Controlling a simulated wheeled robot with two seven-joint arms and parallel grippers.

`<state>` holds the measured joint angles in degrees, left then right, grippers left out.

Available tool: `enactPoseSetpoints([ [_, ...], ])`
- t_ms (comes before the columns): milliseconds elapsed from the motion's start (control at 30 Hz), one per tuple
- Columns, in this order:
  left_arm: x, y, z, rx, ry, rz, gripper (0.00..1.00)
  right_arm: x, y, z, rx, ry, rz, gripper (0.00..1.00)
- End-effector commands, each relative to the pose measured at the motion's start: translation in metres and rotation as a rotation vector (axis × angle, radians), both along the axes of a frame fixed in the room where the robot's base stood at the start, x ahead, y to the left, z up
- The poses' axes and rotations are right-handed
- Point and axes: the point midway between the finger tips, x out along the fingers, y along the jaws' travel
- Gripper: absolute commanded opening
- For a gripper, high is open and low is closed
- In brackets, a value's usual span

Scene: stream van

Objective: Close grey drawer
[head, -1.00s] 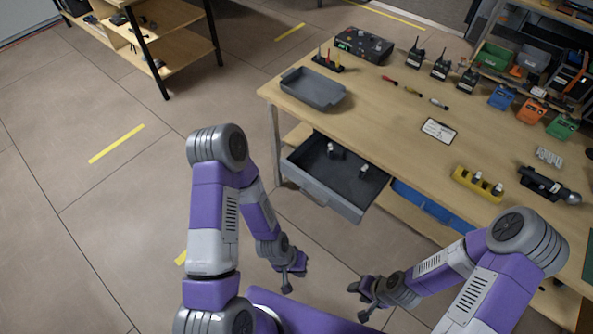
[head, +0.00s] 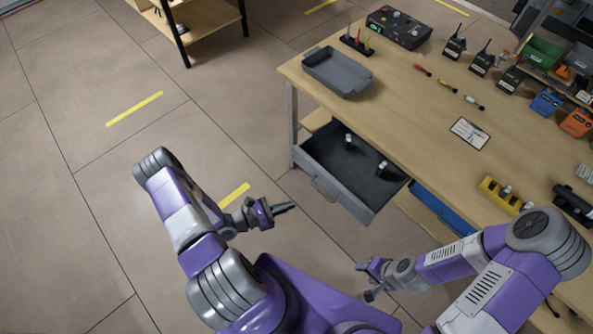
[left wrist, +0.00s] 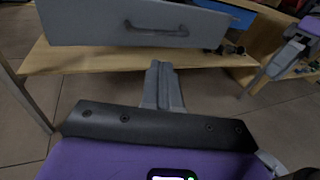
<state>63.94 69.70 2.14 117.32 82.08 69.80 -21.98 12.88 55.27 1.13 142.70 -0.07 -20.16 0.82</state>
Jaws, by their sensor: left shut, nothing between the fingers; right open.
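The grey drawer (head: 333,191) is pulled out from under the workbench in the head view. Its dark inside holds two small white-topped items, one (head: 348,139) near the back and one (head: 383,166) near the right side. In the left wrist view the drawer front (left wrist: 90,22) fills the top, with its dark handle (left wrist: 156,30). My left gripper (head: 292,206) is shut and empty, pointing toward the drawer front with a gap between. Its fingers also show in the left wrist view (left wrist: 162,85), below the handle. My right gripper (head: 366,281) is open and empty, in front of the bench.
A blue drawer (head: 442,208) sits right of the grey one. The workbench top (head: 410,110) carries a grey tray (head: 338,72), radios (head: 481,60) and a yellow holder (head: 505,196). A shelf (head: 205,18) stands at the back left. The floor left of the bench is clear.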

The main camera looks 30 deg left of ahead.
Motion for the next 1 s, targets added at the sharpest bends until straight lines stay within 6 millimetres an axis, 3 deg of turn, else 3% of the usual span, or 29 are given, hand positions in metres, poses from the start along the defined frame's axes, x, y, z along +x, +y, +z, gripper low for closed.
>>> enactPoseSetpoints([
  [33,0.004,0.025,-0.004,-0.014,-0.018,0.114,0.00,0.000,0.000,-0.002,0.000,0.000,0.000,0.52],
  [100,0.008,0.051,-0.004,-0.022,-0.046,0.230,0.00,0.000,0.000,-0.003,0.000,0.000,0.000,0.52],
  [200,0.010,0.073,-0.005,-0.026,-0.070,0.324,0.00,0.000,0.000,-0.003,0.000,0.000,0.000,0.52],
  [267,0.012,0.078,-0.005,-0.025,-0.076,0.348,0.00,0.000,0.000,-0.004,0.000,0.000,0.000,0.52],
  [467,0.038,0.070,-0.004,-0.027,-0.081,0.352,0.00,0.000,0.000,-0.006,0.000,0.000,0.000,0.52],
  [800,0.105,0.044,-0.004,-0.026,-0.079,0.349,0.00,0.000,0.000,-0.014,0.000,0.000,0.000,0.52],
  [1000,0.132,0.035,-0.005,-0.025,-0.079,0.350,0.00,0.000,0.000,-0.018,0.000,0.000,0.000,0.52],
])
